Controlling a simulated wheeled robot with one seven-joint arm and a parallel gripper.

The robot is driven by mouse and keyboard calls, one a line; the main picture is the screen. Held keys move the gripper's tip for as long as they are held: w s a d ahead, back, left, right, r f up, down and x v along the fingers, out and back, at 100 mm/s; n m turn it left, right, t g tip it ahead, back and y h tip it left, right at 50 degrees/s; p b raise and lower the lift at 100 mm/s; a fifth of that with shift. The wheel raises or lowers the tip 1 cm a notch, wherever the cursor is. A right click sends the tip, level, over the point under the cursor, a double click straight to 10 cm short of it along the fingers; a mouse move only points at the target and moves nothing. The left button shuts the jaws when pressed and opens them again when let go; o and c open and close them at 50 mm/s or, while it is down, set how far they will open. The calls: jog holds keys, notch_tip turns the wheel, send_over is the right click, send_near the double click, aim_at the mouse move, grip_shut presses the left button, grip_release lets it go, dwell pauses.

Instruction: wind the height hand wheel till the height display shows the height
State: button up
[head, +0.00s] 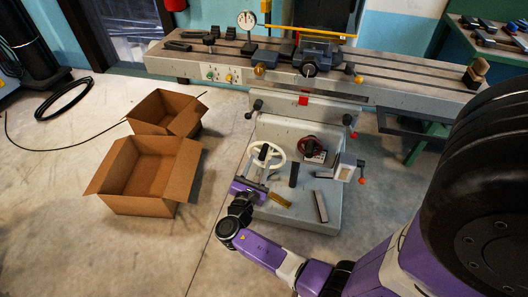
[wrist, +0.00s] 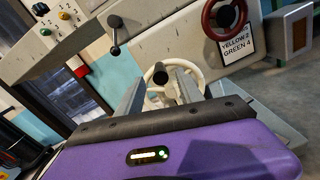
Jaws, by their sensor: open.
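A white hand wheel (head: 282,155) is on the front of the machine's base in the head view. It also shows in the wrist view (wrist: 187,66), partly hidden by my gripper. A black handle knob (wrist: 160,76) on it appears between my fingers. My gripper (head: 264,166) is open at the wheel's lower left; its fingers show spread in the wrist view (wrist: 160,84). I cannot tell whether they touch the knob. A small grey box (head: 347,167) is at the base's right, its brownish face in the wrist view (wrist: 299,34); no reading is legible.
A dark red wheel (head: 309,146) is right of the white one, beside a card (wrist: 235,43) reading "YELLOW 2 GREEN 4". A crank (wrist: 114,35) is upper left. Loose bars, including a grey one (head: 321,206), lie on the base. Cardboard boxes (head: 150,207) stand left.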

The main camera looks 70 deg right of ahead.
aim_at(261, 159)
jog(key=shift+w+d, duration=0.15)
jog(key=shift+d, duration=3)
grip_shut()
